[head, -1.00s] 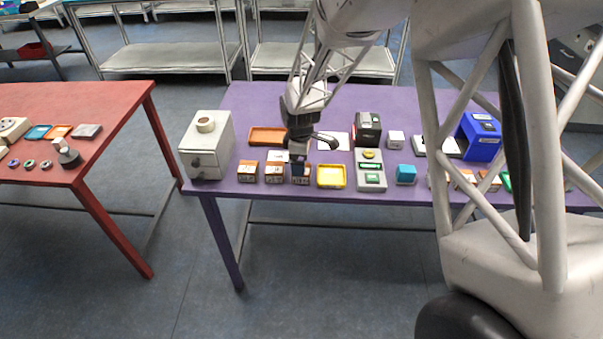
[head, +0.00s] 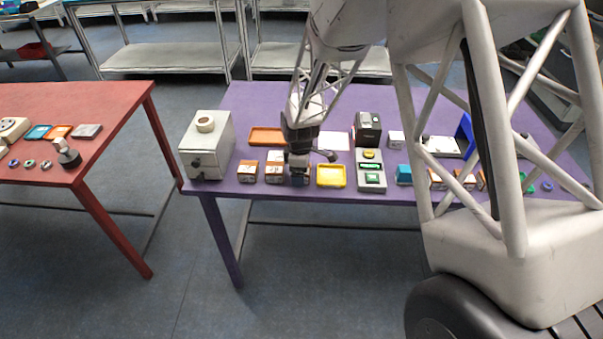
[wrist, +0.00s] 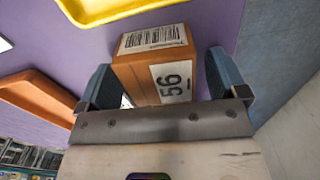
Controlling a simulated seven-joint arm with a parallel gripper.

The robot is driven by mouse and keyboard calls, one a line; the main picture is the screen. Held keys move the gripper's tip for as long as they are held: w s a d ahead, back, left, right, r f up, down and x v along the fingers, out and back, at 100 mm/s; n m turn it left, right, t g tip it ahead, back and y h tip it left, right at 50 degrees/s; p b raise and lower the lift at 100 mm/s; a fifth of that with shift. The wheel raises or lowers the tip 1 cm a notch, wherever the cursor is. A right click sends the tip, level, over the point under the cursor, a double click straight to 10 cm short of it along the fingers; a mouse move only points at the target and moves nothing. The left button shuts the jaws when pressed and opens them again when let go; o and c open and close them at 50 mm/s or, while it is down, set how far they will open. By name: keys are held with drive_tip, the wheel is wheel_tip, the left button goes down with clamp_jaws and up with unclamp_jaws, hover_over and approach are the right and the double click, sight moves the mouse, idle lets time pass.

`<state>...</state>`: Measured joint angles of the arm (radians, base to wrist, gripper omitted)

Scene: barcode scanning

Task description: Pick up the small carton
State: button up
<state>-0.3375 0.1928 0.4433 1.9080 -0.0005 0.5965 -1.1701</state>
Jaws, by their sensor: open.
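A small orange-brown carton (wrist: 138,73) with a barcode label on one face and a white label reading 56 on another shows in the wrist view. It stands between the two blue fingers of my gripper (wrist: 165,82), with a gap visible on at least the right side. My gripper is open around it. In the head view my gripper (head: 299,178) is low over the front of the purple table (head: 330,208) and hides most of this carton. Two similar cartons (head: 247,171) (head: 275,172) stand to its left.
A yellow tray (head: 331,176) is just right of my gripper. An orange tray (head: 266,136) lies behind. A grey drawer box (head: 206,146) stands at the left end. A grey device with a display (head: 371,171) and a teal block (head: 404,174) are farther right.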

drive_tip(key=shift+c, duration=0.3)
drive_tip(key=c, duration=1)
drive_tip(key=shift+r, duration=0.15)
drive_tip(key=shift+r, duration=0.55)
drive_tip(key=shift+s+d+r, duration=0.1)
drive_tip(key=shift+s+r, duration=0.1)
drive_tip(key=shift+r, duration=0.4)
drive_tip(key=shift+s+d+r, duration=0.1)
drive_tip(key=shift+s+r, duration=0.1)
drive_tip(key=shift+r, duration=0.35)
drive_tip(key=s+d, duration=0.1)
drive_tip(key=s, duration=0.3)
drive_tip(key=s+d+r, duration=0.1)
drive_tip(key=s+d, duration=0.1)
drive_tip(key=s, duration=0.3)
drive_tip(key=s+d, duration=0.1)
drive_tip(key=s, duration=0.4)
drive_tip(key=shift+s+d+r, duration=0.15)
drive_tip(key=shift+d, duration=0.25)
